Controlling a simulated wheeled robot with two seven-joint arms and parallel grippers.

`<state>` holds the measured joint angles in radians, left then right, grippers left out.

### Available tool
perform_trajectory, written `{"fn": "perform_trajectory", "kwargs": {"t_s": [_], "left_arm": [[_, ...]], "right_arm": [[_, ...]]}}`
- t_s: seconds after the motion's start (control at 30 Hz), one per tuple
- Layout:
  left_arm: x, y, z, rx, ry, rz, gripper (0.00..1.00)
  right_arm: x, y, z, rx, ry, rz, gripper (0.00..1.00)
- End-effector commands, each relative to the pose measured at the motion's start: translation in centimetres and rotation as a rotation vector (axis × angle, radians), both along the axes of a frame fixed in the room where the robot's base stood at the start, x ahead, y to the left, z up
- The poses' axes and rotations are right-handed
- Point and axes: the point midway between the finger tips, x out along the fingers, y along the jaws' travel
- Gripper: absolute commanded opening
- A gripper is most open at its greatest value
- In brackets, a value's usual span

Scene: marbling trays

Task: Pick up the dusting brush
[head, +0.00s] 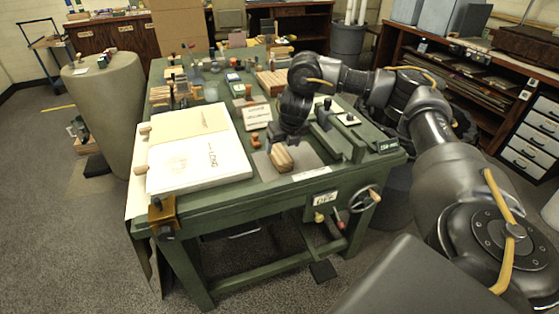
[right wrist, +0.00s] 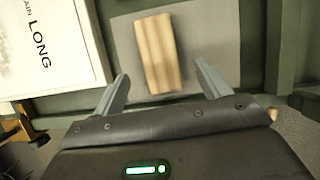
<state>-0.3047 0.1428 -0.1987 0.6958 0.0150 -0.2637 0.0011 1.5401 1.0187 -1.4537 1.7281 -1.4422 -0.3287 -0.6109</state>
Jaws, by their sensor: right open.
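A light wooden block with rounded ends, which looks like the dusting brush (head: 282,158), lies on a grey plate (head: 305,158) near the front of the green table. No bristles show. My right gripper (head: 283,142) is just above and behind it in the head view, pointing down. In the right wrist view, the brush (right wrist: 158,52) lies lengthwise ahead of my open right gripper (right wrist: 160,76). The fingers are apart, one to each side of its near end, with no visible contact. My left gripper is not in view.
A thick white board (head: 200,175) with printed sheets lies left of the plate. A green rail and fittings (head: 350,135) stand to the right. Jars and small tools crowd the table's back.

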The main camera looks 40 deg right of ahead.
Motion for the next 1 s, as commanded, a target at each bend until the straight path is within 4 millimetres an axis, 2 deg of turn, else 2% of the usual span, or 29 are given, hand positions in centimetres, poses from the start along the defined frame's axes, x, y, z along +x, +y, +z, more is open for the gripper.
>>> {"fn": "perform_trajectory", "kwargs": {"t_s": [0.17,0.4,0.5,0.77,1.0], "left_arm": [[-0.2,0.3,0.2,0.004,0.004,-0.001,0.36],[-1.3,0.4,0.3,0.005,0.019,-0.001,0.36],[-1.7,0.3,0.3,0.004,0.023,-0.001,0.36],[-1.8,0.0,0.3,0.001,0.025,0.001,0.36],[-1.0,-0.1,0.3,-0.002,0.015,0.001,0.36]], "right_arm": [[0.3,-0.1,-0.6,0.0,0.002,-0.001,0.75],[1.8,-0.5,-3.8,0.0,0.002,-0.002,0.75],[2.1,-0.6,-4.5,0.0,0.001,-0.001,0.75],[2.2,-0.6,-4.7,0.0,0.0,-0.001,0.75],[2.2,-0.6,-4.8,0.0,0.0,-0.001,0.75]]}}
